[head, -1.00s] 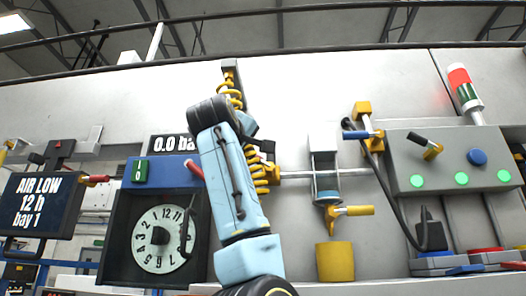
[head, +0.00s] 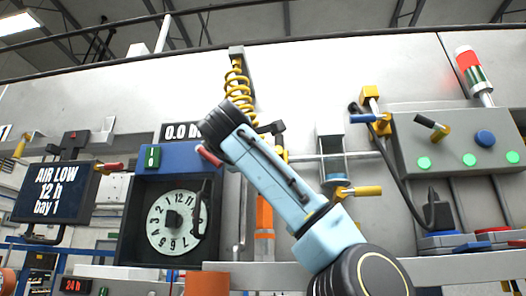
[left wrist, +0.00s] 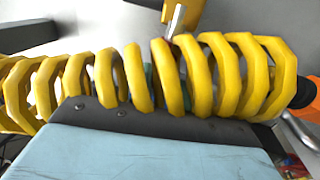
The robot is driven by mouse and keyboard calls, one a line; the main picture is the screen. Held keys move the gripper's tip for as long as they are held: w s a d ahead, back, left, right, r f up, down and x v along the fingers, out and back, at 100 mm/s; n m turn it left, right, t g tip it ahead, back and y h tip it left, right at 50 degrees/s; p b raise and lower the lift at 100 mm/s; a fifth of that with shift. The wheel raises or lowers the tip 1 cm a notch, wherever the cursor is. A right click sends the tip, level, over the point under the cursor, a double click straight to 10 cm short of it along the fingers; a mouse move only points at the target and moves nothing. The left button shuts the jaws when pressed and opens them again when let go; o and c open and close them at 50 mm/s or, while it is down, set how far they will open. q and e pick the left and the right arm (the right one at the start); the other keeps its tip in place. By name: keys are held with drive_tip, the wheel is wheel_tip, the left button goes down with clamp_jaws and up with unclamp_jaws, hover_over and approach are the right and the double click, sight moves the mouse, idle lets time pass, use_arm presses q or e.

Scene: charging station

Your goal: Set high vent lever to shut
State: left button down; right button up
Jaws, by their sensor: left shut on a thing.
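A blue-handled lever (head: 365,118) on a yellow bracket sits high, right of centre in the head view. A yellow-handled lever (head: 358,191) sits lower, beside a clear cylinder (head: 333,165). A dark-ended yellow fitting (head: 281,142) shows behind my left arm. I cannot tell which is the high vent lever. In the left wrist view, the dark bolted face of my left gripper (left wrist: 150,120) lies close against a yellow coil (left wrist: 195,75). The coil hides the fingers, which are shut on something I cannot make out. My right gripper is not in view.
The yellow coil hangs in the head view (head: 237,80) just above my arm. A grey box (head: 455,160) with lit green buttons and a black lever stands right. A clock panel (head: 172,222) with a red handle stands left. A screen (head: 57,187) reads AIR LOW.

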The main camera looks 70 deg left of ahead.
use_arm(q)
drive_tip(key=shift+f, duration=0.15)
drive_tip(key=c, duration=1.4)
unclamp_jaws()
drive_tip(key=shift+o, duration=0.2)
drive_tip(key=b+v, duration=0.3)
drive_tip(key=v, duration=1)
drive_tip(key=shift+d+b, duration=0.2)
drive_tip(key=shift+b, duration=0.1)
